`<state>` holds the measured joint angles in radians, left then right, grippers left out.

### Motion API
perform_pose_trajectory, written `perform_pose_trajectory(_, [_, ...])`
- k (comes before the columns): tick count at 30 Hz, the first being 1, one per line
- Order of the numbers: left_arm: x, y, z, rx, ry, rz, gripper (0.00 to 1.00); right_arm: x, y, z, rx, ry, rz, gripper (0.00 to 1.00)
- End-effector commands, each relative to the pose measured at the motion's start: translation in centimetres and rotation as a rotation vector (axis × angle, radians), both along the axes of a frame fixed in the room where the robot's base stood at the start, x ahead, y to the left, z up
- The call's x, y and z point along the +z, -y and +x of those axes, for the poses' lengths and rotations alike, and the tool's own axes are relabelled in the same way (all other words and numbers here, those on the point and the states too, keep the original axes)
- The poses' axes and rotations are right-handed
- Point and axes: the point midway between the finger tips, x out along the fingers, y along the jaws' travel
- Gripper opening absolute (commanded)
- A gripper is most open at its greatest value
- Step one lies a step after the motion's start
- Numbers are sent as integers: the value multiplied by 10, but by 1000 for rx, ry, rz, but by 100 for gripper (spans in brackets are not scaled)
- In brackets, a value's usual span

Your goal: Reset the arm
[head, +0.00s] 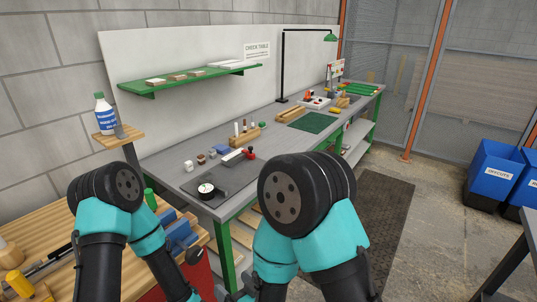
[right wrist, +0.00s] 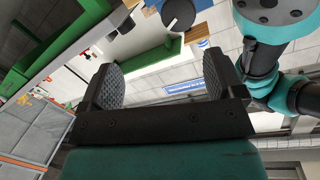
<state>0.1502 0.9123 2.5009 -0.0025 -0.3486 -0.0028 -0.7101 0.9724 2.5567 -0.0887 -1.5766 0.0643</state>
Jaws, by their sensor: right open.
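My right gripper (right wrist: 162,72) shows in the right wrist view with its two dark ridged fingers wide apart and nothing held between them. In the head view, the black joints and teal links of my two arms fill the lower foreground. The right arm's fingers cannot be made out there. My left gripper's fingers do not show in either view. The grey workbench (head: 175,178) runs away behind my arms.
A green shelf (head: 190,78) and a green lamp (head: 331,37) stand over the bench. A wooden side table (head: 50,230) with tools is at lower left. A white bottle (head: 103,113) stands on a small stand. Blue bins (head: 492,170) are at right. The floor mat (head: 385,215) is clear.

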Motion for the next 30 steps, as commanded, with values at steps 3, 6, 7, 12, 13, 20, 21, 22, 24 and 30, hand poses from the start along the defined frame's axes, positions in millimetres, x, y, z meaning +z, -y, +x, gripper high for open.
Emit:
perform_pose_trajectory(3, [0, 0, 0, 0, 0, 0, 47, -24, 28, 17, -53, -80, -65, 88])
perform_pose_trajectory(6, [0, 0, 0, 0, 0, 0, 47, -49, 59, 29, -103, -174, -134, 88])
perform_pose_trajectory(7, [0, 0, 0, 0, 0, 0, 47, -57, 69, 32, -118, -206, -154, 88])
perform_pose_trajectory(12, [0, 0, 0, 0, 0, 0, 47, -102, 127, 39, -193, -394, -258, 88])
perform_pose_trajectory(13, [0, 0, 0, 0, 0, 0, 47, -110, 138, 39, -206, -429, -275, 88])
perform_pose_trajectory(20, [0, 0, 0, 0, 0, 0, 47, -162, 216, 23, -286, -706, -373, 88])
perform_pose_trajectory(21, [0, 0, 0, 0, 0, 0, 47, -169, 230, 18, -297, -756, -385, 88])
perform_pose_trajectory(22, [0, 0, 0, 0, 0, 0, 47, -175, 239, 13, -306, -795, -394, 88])
perform_pose_trajectory(24, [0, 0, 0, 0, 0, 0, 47, -187, 261, 1, -323, -885, -410, 88])
perform_pose_trajectory(30, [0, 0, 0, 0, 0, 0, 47, -213, 314, -39, -353, -1130, -431, 88])
